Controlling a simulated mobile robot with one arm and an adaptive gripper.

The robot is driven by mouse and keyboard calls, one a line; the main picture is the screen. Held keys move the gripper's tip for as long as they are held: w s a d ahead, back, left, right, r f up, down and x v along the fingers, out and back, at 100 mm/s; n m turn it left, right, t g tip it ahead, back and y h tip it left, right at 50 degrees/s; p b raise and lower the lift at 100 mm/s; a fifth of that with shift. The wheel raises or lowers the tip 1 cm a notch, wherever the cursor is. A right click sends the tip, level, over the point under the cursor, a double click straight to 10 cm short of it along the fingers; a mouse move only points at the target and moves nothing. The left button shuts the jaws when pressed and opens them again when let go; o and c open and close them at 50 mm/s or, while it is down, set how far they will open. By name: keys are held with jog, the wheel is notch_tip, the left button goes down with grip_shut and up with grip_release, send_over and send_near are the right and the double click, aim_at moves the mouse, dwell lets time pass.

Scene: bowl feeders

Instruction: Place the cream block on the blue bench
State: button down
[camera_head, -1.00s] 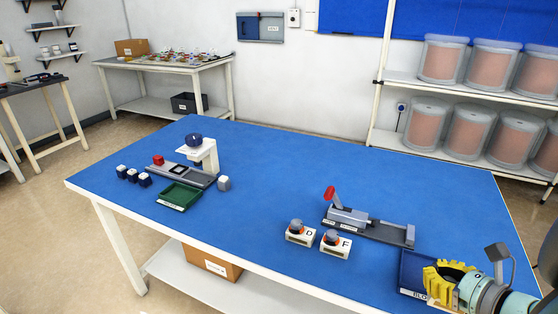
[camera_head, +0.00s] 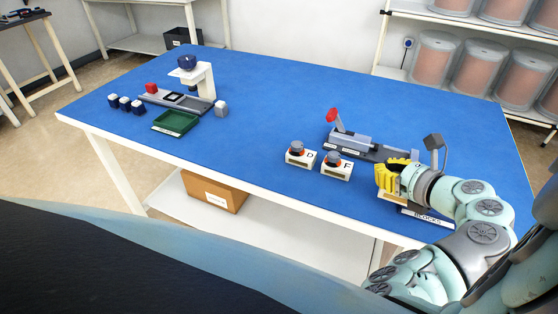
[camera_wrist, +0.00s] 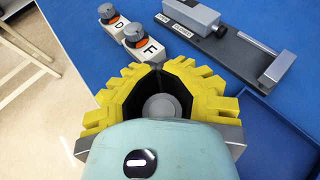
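The blue bench (camera_head: 270,110) is the long table with a blue top. My gripper (camera_head: 388,178), with yellow ribbed fingers, is over its right part, above the tray labelled BLOCKS (camera_head: 427,217). In the wrist view my gripper (camera_wrist: 158,72) has its dark inner pads close together at the tips; whether they touch or hold something I cannot tell. A pale block (camera_head: 221,108) stands on the bench beside the white-armed device; its exact colour is unclear. A cream-coloured piece shows under the yellow fingers in the head view; I cannot tell if it is a block or part of my gripper.
Units labelled D (camera_head: 299,156) and F (camera_head: 336,167) stand left of my gripper. A grey clamp with a red handle (camera_head: 350,140) is behind them. A green tray (camera_head: 176,123) and several dark blocks are at the left. The bench middle is clear.

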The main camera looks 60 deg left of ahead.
jog(key=a, duration=0.5)
jog(key=shift+s+a+f, duration=0.15)
jog(key=shift+a, duration=0.15)
notch_tip(320, 180, down, 4)
jog(key=shift+r, duration=0.15)
jog(key=c, duration=1.1)
grip_release()
jog(key=shift+d, duration=0.1)
jog(key=v, duration=1.2)
